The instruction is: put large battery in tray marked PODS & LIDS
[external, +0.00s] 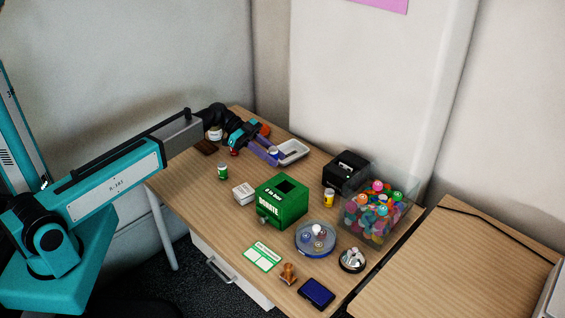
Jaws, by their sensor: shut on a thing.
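My gripper (272,156), with blue-purple fingers, is low over the back of the desk, beside the near left edge of a small pale tray (297,148). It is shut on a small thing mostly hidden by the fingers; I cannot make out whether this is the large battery. No marking on the tray is readable from here. A small green and white cylinder (222,172) stands upright on the desk, well left of and nearer than the tray. A small yellow cylinder (328,198) stands by the black box. I cannot tell whether either is a battery.
A green donation box (282,202) stands mid-desk with a white box (244,193) beside it. A black box (345,171) and a clear bin of colourful pieces (380,212) stand right. A round divided dish (315,238) is in front.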

